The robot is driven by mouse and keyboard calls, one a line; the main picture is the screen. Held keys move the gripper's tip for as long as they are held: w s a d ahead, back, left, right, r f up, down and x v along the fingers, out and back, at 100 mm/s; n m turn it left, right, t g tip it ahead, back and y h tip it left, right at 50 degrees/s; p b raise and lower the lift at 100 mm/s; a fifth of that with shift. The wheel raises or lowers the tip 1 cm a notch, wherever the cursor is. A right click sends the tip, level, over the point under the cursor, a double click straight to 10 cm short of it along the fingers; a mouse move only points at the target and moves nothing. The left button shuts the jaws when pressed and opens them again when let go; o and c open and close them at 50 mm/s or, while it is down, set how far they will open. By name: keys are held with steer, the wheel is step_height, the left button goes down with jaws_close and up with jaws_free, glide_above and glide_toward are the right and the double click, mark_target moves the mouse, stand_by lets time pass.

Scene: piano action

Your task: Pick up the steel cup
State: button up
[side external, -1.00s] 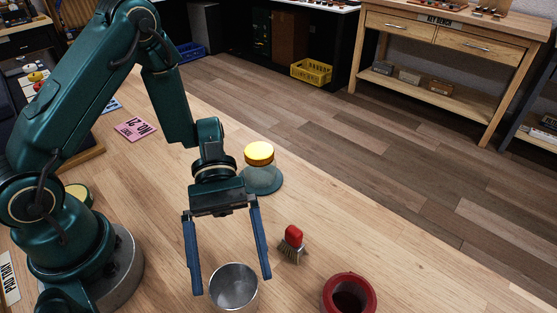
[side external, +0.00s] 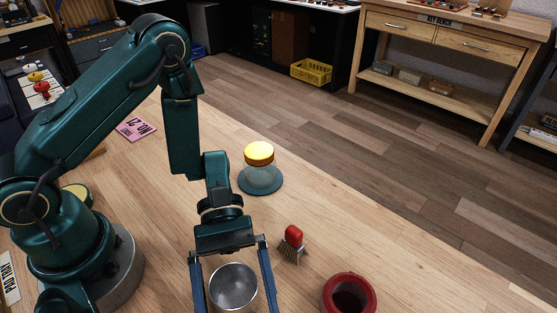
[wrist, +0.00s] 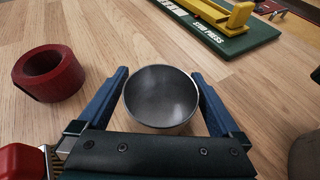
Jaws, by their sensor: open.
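The steel cup (side external: 233,287) stands upright on the wooden table at the bottom of the side external view, its round mouth facing up. It also shows in the wrist view (wrist: 161,97), where it looks empty. My gripper (side external: 236,306) is open, with one blue finger on each side of the cup. In the wrist view the open fingers (wrist: 160,80) flank the cup, and a narrow gap seems to show on each side. The fingertips are cut off at the bottom of the side external view.
A green press board (wrist: 225,27) lies beyond the cup in the wrist view.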

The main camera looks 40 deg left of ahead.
steer(key=c, duration=1.2)
steer(key=shift+c, duration=0.2)
steer(key=shift+r, duration=0.15)
